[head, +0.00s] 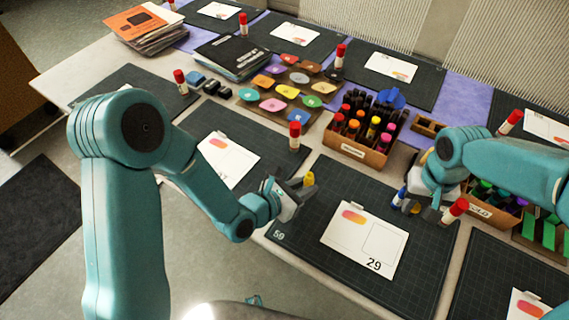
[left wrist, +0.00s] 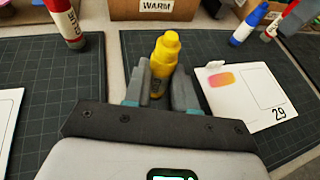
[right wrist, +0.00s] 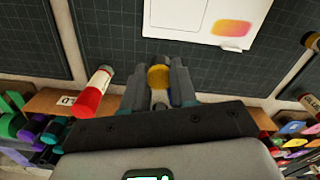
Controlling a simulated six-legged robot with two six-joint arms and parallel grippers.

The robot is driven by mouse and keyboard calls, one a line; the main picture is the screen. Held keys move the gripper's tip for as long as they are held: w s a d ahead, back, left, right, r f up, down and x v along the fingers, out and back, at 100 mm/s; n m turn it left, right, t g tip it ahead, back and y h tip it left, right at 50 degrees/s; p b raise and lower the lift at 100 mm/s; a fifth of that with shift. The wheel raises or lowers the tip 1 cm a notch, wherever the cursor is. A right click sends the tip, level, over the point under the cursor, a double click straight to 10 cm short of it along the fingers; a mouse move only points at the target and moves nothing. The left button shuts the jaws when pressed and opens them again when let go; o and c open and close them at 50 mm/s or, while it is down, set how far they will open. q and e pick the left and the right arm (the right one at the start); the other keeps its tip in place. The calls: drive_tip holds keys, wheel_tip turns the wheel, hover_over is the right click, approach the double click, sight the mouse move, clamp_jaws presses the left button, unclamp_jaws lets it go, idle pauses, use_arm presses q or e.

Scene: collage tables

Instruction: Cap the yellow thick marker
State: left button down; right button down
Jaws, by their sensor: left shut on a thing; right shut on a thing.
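The yellow thick marker (head: 308,179) is held upright between the fingers of my left gripper (head: 298,188), above the left edge of the mat with card 29. My right gripper (right wrist: 158,88) is shut on a small yellow piece that looks like the cap (right wrist: 159,75), over the right side of the same mat. In the head view this yellow piece (head: 415,209) shows below the right fingers. The marker and the piece are well apart.
The white card 29 (head: 364,240) lies on the dark mat between my grippers. A blue-capped tube (left wrist: 248,24) and a red-capped glue stick (head: 455,210) stand near my right gripper. The box of warm-coloured markers (head: 359,153) stands behind; a red-capped stick (head: 294,136) is behind my left gripper.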

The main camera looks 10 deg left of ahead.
use_arm(q)
drive_tip(key=shift+s+d+f+m+h, duration=0.2)
drive_tip(key=shift+d+f+m+h, duration=0.05)
drive_tip(key=shift+d, duration=0.2)
drive_tip(key=shift+s+d+f+m+h, duration=0.15)
drive_tip(key=shift+d+f+m+h, duration=0.1)
drive_tip(key=shift+d, duration=0.15)
